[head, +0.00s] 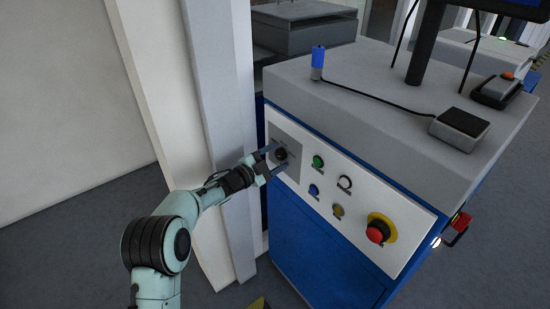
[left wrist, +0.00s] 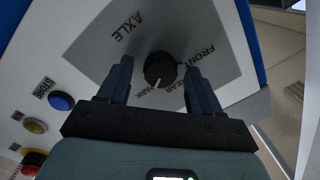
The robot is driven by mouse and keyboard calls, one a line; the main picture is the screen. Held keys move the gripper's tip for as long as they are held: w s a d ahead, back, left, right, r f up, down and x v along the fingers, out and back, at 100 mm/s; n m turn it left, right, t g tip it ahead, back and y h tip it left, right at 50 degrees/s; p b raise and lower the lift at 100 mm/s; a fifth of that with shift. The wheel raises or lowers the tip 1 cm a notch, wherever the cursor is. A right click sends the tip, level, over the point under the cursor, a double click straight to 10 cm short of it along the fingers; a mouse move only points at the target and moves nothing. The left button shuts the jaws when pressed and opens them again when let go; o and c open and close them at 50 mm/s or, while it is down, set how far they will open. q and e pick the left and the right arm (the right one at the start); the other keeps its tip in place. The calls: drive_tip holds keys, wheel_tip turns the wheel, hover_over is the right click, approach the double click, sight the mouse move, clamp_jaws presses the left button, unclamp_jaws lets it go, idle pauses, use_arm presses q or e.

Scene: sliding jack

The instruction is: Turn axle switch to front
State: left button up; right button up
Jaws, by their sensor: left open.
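The axle switch is a round black knob (head: 281,154) on a grey plate (head: 291,140) at the left end of the white control panel. In the left wrist view the knob (left wrist: 160,69) has a white pointer line toward its lower left. The words AXLE, FRONT and REAR show around it, with another label partly hidden. My left gripper (head: 271,158) is open at the knob. In the left wrist view its two fingers (left wrist: 157,76) stand apart on either side of the knob, with gaps between. My right gripper is not in view.
Green (head: 318,161), white (head: 345,183), blue (head: 313,190) and yellow (head: 338,210) buttons sit right of the knob. A red emergency stop (head: 377,232) is farther right. A white and grey post (head: 215,130) stands close left of the cabinet.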

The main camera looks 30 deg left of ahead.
use_arm(q)
drive_tip(key=c, duration=1)
drive_tip(key=shift+c, duration=0.2)
